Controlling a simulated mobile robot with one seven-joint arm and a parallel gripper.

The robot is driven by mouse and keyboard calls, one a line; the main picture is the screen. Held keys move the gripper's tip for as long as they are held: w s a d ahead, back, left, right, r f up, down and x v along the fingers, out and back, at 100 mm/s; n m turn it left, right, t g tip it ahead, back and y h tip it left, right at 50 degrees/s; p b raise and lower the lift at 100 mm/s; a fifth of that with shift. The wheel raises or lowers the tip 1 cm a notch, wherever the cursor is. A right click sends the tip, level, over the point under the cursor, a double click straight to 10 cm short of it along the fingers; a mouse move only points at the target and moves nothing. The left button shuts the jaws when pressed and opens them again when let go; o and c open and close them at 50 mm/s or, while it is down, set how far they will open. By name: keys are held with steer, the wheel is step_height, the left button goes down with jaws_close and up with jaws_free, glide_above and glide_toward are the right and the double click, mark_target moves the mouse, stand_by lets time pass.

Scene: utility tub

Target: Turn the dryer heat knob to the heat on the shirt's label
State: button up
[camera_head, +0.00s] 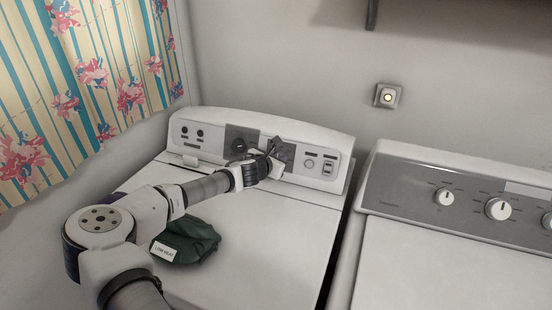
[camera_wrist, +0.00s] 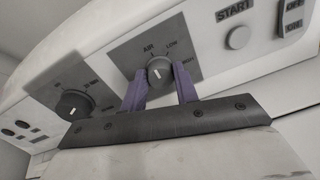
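The dryer (camera_head: 255,225) has a sloped control panel along its back. A dark green folded shirt (camera_head: 195,240) lies on its top, with a white label (camera_head: 164,249) that reads "LOW HEAT". In the wrist view the heat knob (camera_wrist: 159,69) is dark with a white mark, on a grey plate lettered AIR, LOW and a partly hidden third word, seemingly HIGH. The mark tilts up and left, roughly toward AIR. My gripper (camera_head: 276,156) is at the panel and hides the knob in the head view. Its purple fingers (camera_wrist: 160,84) are apart, one on each side of the knob; contact cannot be told.
A second dark knob (camera_wrist: 74,103) is left of the heat knob. A START button (camera_wrist: 237,37) and an OFF/ON switch (camera_wrist: 293,20) are to the right. A washer (camera_head: 465,225) stands right of the dryer across a narrow gap. A striped curtain (camera_head: 85,85) hangs at left.

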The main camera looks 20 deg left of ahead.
steer(key=c, duration=0.4)
steer(key=shift+c, duration=0.2)
steer(key=shift+f+m+b, duration=0.1)
steer(key=shift+m+b, duration=0.2)
steer(key=shift+b, duration=0.2)
steer(key=m+b, duration=0.2)
steer(key=b, duration=0.1)
steer(key=shift+f+m, duration=0.15)
steer(key=shift+m, duration=0.15)
steer(key=m+b, duration=0.6)
steer(key=b, duration=0.1)
steer(key=shift+d+y+b, duration=0.1)
steer(key=shift+y+b, duration=0.2)
steer(key=shift+b, duration=0.1)
steer(key=m+b, duration=0.4)
steer(key=m, duration=0.1)
steer(key=shift+b, duration=0.4)
steer(key=m+b, duration=0.2)
steer(key=m, duration=0.3)
steer(key=shift+s+d+b, duration=0.1)
steer(key=shift+b, duration=0.25)
steer(key=shift+y, duration=0.3)
